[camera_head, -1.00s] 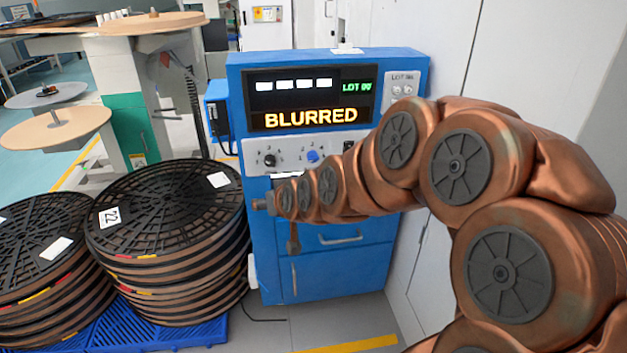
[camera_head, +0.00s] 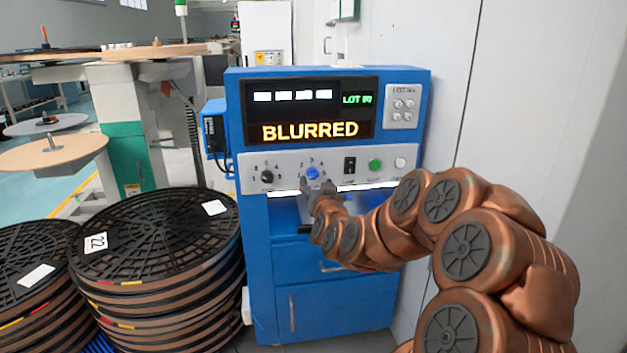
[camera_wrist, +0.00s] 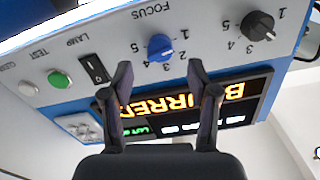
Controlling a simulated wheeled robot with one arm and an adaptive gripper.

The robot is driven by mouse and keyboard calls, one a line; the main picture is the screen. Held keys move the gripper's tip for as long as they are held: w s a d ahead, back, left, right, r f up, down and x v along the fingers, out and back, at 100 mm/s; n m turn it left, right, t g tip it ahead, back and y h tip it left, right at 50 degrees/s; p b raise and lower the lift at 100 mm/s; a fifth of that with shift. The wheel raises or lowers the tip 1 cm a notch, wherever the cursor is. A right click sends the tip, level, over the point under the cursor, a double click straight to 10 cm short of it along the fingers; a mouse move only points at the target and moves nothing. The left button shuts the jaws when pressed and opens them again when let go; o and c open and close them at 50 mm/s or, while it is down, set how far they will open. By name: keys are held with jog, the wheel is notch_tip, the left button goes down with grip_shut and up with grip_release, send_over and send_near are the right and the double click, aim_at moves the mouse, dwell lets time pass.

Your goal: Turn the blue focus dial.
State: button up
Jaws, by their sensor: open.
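The blue focus dial (camera_head: 312,173) sits on the grey control panel of the blue machine, below the screen (camera_head: 310,107) that reads BLURRED. It also shows in the wrist view (camera_wrist: 160,47), upside down, with the word FOCUS and numbers around it. My gripper (camera_head: 318,187) is just below the dial in the head view. In the wrist view my gripper (camera_wrist: 160,75) is open, its two fingertips apart on either side of the dial's line, with nothing between them. The tips look short of the dial; I cannot tell the exact gap.
A black dial (camera_head: 267,176) is left of the blue one. A black lamp switch (camera_head: 349,165), green button (camera_head: 375,164) and white button (camera_head: 400,163) are to the right. Stacked black reels (camera_head: 160,240) stand left of the machine. A white wall is close on the right.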

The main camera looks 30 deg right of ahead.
aim_at(313, 176)
jog(key=shift+b+x, duration=0.3)
jog(key=shift+x, duration=2.25)
jog(key=shift+c, duration=0.5)
jog(key=c, duration=1)
jog(key=shift+c, duration=0.2)
jog(key=m+b, duration=0.1)
jog(key=m, duration=0.3)
jog(key=shift+m+b, duration=0.3)
jog(key=shift+m, duration=0.1)
jog(key=m+b, duration=0.1)
jog(key=m, duration=0.3)
jog(key=shift+a+m, duration=0.1)
jog(key=shift+m, duration=0.3)
